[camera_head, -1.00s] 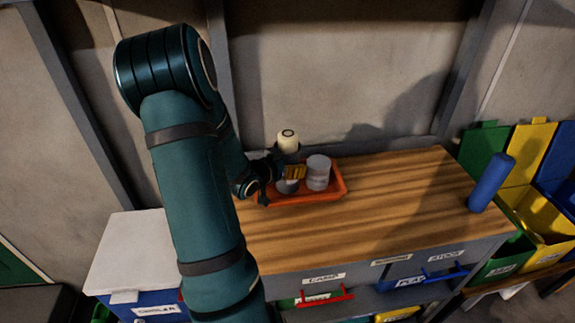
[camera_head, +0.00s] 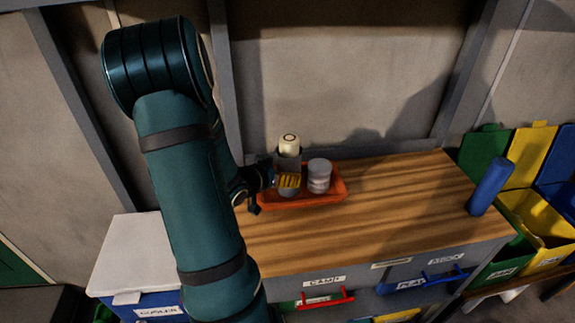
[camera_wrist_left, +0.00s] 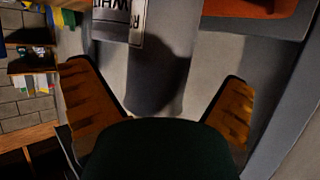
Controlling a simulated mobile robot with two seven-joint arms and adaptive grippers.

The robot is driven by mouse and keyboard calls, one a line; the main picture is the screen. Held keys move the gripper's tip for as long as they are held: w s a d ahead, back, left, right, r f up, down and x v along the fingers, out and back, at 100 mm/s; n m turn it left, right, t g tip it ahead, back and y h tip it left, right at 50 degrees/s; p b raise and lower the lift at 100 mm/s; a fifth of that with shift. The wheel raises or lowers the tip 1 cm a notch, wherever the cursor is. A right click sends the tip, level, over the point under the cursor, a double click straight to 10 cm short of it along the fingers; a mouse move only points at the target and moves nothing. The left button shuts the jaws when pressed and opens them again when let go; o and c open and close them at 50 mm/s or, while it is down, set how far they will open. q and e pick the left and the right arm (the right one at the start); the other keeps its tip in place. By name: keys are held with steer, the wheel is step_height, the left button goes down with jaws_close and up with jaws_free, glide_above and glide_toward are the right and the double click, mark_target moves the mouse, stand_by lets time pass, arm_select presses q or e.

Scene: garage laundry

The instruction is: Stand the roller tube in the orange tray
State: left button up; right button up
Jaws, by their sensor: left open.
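The orange tray (camera_head: 335,197) lies at the back left of the wooden bench top. A tall grey tube with a cream top (camera_head: 289,147), which looks like the roller tube, stands upright at the tray's back. A pale grey can (camera_head: 319,176) stands to its right in the tray. My left gripper (camera_head: 288,182) is open at the tray's left, with its yellow-orange fingers in front of the tube's lower part, partly hiding it. In the left wrist view the open fingers (camera_wrist_left: 158,108) flank grey surfaces and a partly readable label; I cannot tell whether they touch.
A blue cylinder (camera_head: 489,186) stands at the right end of the bench top (camera_head: 400,205). The bench's middle is clear. Green, yellow and blue bins (camera_head: 540,215) stand to the right. A white-lidded blue box (camera_head: 135,250) is at the left. Drawers with red and blue handles are below.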

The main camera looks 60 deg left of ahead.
arm_select(q)
steer(key=p+v, duration=0.1)
steer(key=v, duration=0.6)
steer(key=shift+s+d, duration=0.2)
steer(key=shift+s, duration=0.15)
arm_select(e)
steer(key=shift+w+r, duration=0.3)
steer(key=shift+r, duration=0.45)
arm_select(q)
steer(key=shift+r, duration=0.2)
